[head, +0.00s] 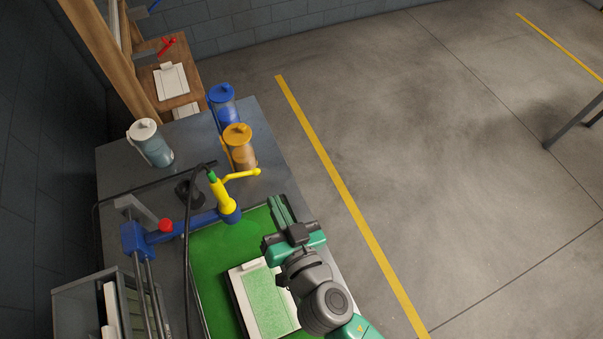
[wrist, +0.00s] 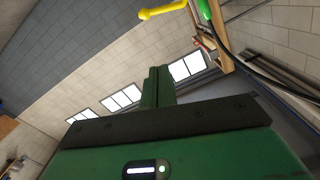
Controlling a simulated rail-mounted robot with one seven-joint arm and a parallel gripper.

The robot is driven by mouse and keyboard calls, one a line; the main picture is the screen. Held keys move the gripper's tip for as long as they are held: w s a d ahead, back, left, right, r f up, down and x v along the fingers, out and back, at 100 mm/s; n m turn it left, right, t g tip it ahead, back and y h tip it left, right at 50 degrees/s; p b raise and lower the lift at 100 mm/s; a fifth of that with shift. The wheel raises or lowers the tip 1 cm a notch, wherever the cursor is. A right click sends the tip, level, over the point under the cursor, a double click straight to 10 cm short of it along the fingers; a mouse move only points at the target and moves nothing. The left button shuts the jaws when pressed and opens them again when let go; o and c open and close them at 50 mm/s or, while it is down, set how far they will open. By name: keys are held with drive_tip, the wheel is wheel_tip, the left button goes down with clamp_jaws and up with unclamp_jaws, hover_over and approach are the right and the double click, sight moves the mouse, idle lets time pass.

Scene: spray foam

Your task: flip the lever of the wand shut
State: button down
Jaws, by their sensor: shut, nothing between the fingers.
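The yellow wand (head: 224,196) stands upright in a holder on the blue arm of a stand, with a green fitting at its top. Its yellow lever (head: 243,175) sticks out to the right, away from the wand body, and ends in a round knob. In the wrist view the lever (wrist: 163,9) shows at the top edge, with the green fitting (wrist: 297,17) to its right. My green gripper (head: 278,207) is to the right of and below the lever in the head view, apart from it. Its fingers (wrist: 158,86) are together and empty.
A black hose (head: 187,250) runs from the wand's top and hangs down. A blue canister (head: 223,106), an orange one (head: 239,148) and a grey-white one (head: 150,143) stand behind. A green tray (head: 214,275) holds a framed green panel (head: 268,300) below my arm.

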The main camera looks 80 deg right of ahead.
drive_tip(key=shift+s+d, duration=0.15)
drive_tip(key=shift+d, duration=0.15)
drive_tip(key=w+d+f+p, duration=0.2)
drive_tip(key=w+d+f, duration=0.2)
drive_tip(key=w+d, duration=0.2)
drive_tip(key=shift+w+d+f+p, duration=0.2)
drive_tip(key=shift+d+p, duration=0.2)
drive_tip(key=shift+d, duration=0.85)
drive_tip(key=shift+s, duration=0.1)
